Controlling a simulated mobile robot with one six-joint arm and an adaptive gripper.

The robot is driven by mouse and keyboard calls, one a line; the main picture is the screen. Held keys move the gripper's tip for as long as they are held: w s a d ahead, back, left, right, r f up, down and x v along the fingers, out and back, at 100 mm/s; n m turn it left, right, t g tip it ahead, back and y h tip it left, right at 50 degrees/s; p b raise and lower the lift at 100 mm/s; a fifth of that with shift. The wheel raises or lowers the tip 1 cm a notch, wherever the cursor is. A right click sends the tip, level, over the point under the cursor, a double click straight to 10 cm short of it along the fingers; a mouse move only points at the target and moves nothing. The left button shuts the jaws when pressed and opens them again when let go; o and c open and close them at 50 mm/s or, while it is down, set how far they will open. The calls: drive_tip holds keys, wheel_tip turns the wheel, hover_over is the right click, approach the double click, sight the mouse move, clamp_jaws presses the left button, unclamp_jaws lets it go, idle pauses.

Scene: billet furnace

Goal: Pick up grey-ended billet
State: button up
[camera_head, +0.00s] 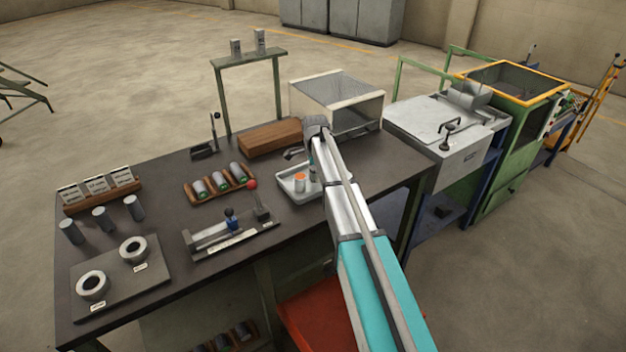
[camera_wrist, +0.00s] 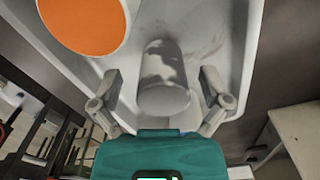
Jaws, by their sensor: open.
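The grey-ended billet (camera_wrist: 164,88) stands in the white tray, its grey end facing the wrist camera. My gripper (camera_wrist: 160,76) is open, with one finger on either side of this billet and visible gaps to both fingers. An orange-ended billet (camera_wrist: 84,18) is beside it at the upper left, and it also shows in the head view (camera_head: 299,182). The white tray (camera_head: 288,189) sits on the dark bench, and its rim shows in the wrist view (camera_wrist: 245,50). In the head view my arm largely hides the gripper and the grey-ended billet.
A wooden block (camera_head: 270,138) and a clear-sided box (camera_head: 338,100) stand behind the tray. A wooden rack (camera_head: 190,195) with several billets and a fixture with a red knob (camera_head: 252,184) are to the left. A furnace-like unit (camera_head: 440,135) stands to the right.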

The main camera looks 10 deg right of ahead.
drive_tip(key=shift+f, duration=0.35)
drive_tip(key=shift+c, duration=0.2)
clamp_jaws()
idle(0.5)
